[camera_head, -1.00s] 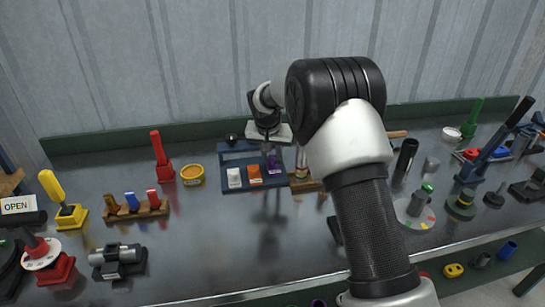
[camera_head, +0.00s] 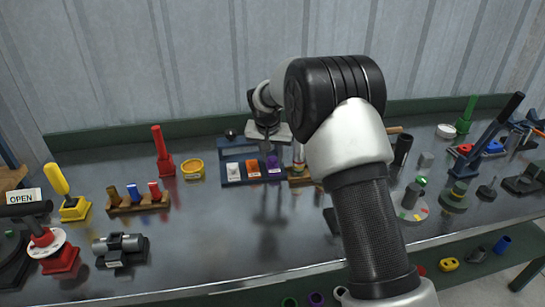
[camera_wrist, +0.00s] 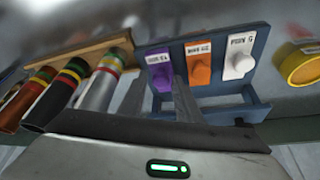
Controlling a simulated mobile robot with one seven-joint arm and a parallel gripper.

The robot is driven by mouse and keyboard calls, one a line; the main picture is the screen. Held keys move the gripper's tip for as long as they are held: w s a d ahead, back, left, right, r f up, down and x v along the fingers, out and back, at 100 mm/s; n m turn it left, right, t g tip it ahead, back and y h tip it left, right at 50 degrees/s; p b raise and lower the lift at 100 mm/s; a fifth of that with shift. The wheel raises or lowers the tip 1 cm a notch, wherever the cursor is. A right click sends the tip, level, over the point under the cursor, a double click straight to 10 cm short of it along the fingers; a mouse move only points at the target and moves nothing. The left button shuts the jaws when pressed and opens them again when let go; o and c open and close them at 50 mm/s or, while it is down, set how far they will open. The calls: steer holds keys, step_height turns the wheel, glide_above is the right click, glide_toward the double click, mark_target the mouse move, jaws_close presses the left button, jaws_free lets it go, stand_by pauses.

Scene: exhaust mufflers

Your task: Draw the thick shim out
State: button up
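A blue rack (camera_head: 232,181) at the back middle of the bench holds a white piece (camera_head: 233,169), an orange piece (camera_head: 253,168) and a purple piece (camera_head: 272,162), each with a label. The labels are too blurred to read surely, so I cannot tell which is the thick shim. My gripper (camera_head: 270,147) is over the rack's right end, by the purple piece. In the wrist view, its two grey fingers (camera_wrist: 160,90) are apart, one on each side of the purple piece (camera_wrist: 160,78). I cannot tell whether they touch it.
A wooden block (camera_wrist: 65,54) with several banded cylinders is close beside the rack. A yellow round tin (camera_head: 193,169) is left of it. Farther left, a wooden stand (camera_head: 138,205) holds brown, blue and red pieces. The bench front is mostly clear at the middle.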

steer(key=p+v, duration=0.1)
steer(key=v, duration=1.6)
